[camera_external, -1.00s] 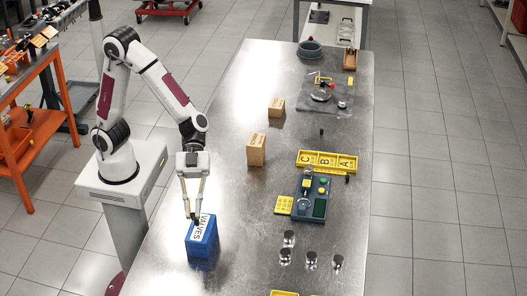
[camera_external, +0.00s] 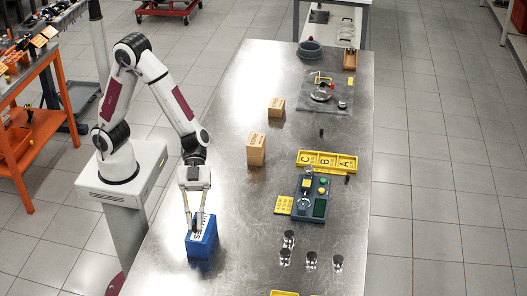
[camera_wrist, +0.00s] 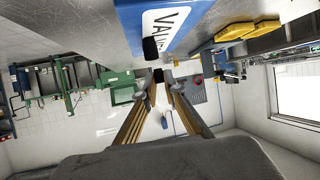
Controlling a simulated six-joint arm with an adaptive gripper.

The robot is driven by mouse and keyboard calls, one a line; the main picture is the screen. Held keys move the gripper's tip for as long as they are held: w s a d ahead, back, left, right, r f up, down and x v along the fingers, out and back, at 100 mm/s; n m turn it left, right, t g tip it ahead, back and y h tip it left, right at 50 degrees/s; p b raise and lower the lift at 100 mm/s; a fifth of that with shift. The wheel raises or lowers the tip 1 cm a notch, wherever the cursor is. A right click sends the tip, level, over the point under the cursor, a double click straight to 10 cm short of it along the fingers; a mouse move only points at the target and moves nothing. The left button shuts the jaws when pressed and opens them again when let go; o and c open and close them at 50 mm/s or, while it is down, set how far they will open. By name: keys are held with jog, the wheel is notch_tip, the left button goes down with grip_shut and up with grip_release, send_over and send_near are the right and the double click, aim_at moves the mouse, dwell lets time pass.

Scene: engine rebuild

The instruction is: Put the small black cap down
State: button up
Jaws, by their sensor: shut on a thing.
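My gripper (camera_external: 195,229) points down at the blue box (camera_external: 203,247) labelled VALVES, its fingertips overlapping the box's label. In the wrist view the two fingers (camera_wrist: 158,78) come together on a small black piece, which I take to be the black cap (camera_wrist: 158,75). A second dark piece (camera_wrist: 150,48) shows in front of the blue box (camera_wrist: 130,20); I cannot tell what it is. The cap is too small to make out at the fingertips in the external view. Whether it touches the box is unclear.
Two cardboard boxes (camera_external: 256,150) (camera_external: 276,107) stand farther back on the metal table (camera_external: 240,200). A yellow tray marked C, B, A (camera_external: 327,161), a grey-green device (camera_external: 311,196) and several metal cylinders (camera_external: 311,260) are to the right. The table between the blue box and the cylinders is clear.

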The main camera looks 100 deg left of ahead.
jog(key=shift+f, duration=1.2)
jog(key=shift+f, duration=0.15)
jog(key=o, duration=0.7)
jog(key=shift+r, duration=0.2)
jog(key=shift+v, duration=6)
jog(key=shift+f, duration=0.1)
